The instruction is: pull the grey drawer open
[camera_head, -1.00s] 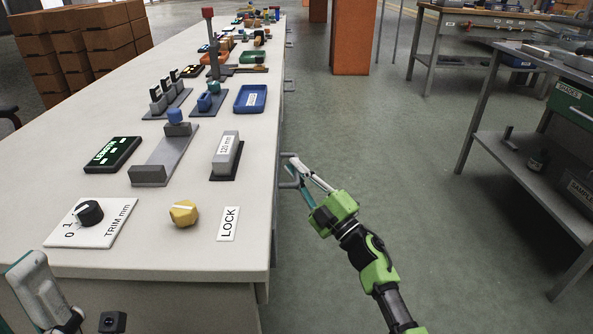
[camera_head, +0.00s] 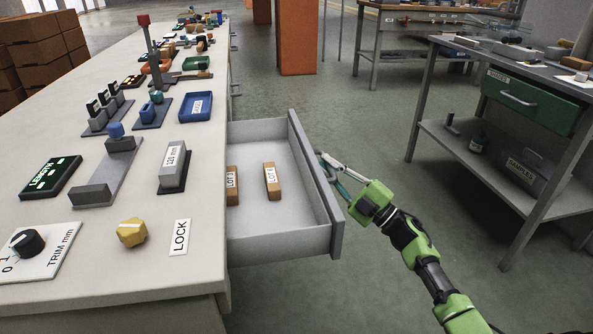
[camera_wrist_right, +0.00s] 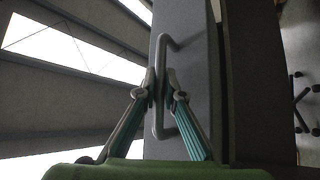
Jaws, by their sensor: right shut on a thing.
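The grey drawer (camera_head: 297,250) stands well out from the right side of the long white bench. Its inside shows, with two orange-brown blocks in it, one (camera_head: 271,181) bearing a paper label and one (camera_head: 232,186) near the bench edge. My right gripper (camera_head: 325,172) is at the outer face of the drawer front, shut on the drawer's handle. In the right wrist view the grey bar handle (camera_wrist_right: 160,88) runs between the two fingertips (camera_wrist_right: 161,90). My left gripper does not show in the head view now.
The white bench (camera_head: 140,275) carries a yellow knob (camera_head: 132,232), a LOCK label (camera_head: 180,237), a blue tray (camera_head: 196,107) and several fixtures. A grey workbench with a green drawer (camera_head: 530,100) stands at right. The floor between is clear.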

